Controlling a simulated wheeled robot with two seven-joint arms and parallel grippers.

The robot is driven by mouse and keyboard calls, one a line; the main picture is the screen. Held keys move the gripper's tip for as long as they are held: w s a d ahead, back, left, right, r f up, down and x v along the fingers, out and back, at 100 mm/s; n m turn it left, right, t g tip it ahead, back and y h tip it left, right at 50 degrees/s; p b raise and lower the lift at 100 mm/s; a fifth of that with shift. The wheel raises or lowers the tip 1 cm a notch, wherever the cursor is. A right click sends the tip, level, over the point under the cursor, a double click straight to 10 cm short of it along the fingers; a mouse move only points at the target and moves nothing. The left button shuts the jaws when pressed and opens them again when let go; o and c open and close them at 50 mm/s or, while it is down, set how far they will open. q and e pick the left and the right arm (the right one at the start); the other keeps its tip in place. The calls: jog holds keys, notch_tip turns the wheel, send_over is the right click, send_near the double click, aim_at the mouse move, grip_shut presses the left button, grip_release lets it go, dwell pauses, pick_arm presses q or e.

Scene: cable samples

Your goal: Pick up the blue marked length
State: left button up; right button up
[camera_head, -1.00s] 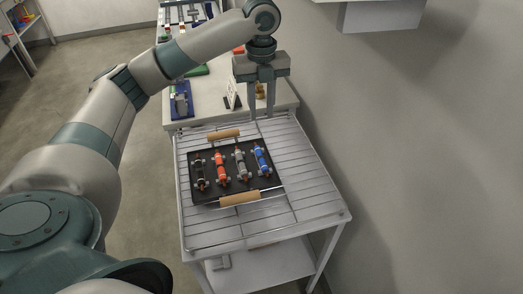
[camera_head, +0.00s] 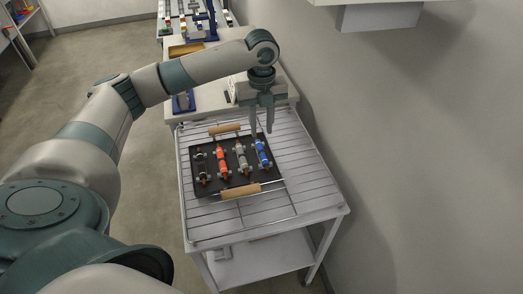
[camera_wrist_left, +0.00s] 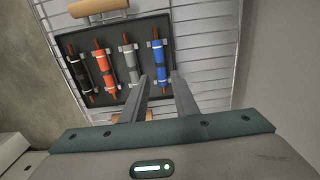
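The blue marked length (camera_head: 262,152) lies rightmost in a row of cable samples on a black tray (camera_head: 231,168) with wooden handles. It shows whole in the left wrist view (camera_wrist_left: 158,57), with copper-coloured ends and pale clips around it. My left gripper (camera_head: 261,134) points down above the far end of the blue length in the head view. Its two fingers are apart with nothing between them. In the left wrist view the open fingers (camera_wrist_left: 160,80) reach towards the blue length's lower end. I cannot tell the exact height gap. My right gripper is not in view.
Black (camera_head: 202,168), orange (camera_head: 222,160) and grey (camera_head: 241,157) lengths lie left of the blue one. The tray stands on a wire-rack table (camera_head: 310,195) with free room at its right and front. A wall (camera_head: 420,150) runs along the right.

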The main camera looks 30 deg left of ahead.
aim_at(261, 150)
pick_arm(q)
jog(key=shift+f+p, duration=0.35)
jog(key=shift+f, duration=1.65)
jog(key=shift+f, duration=0.1)
jog(key=shift+a+f+p, duration=0.1)
jog(key=shift+f+p, duration=0.45)
jog(key=shift+f, duration=0.05)
notch_tip(261, 150, down, 2)
jog(key=shift+w+a+f+p, duration=0.1)
jog(key=shift+f+p, duration=0.05)
jog(key=shift+p, duration=0.3)
jog(key=shift+f, duration=0.75)
jog(key=shift+c, duration=0.7)
grip_shut()
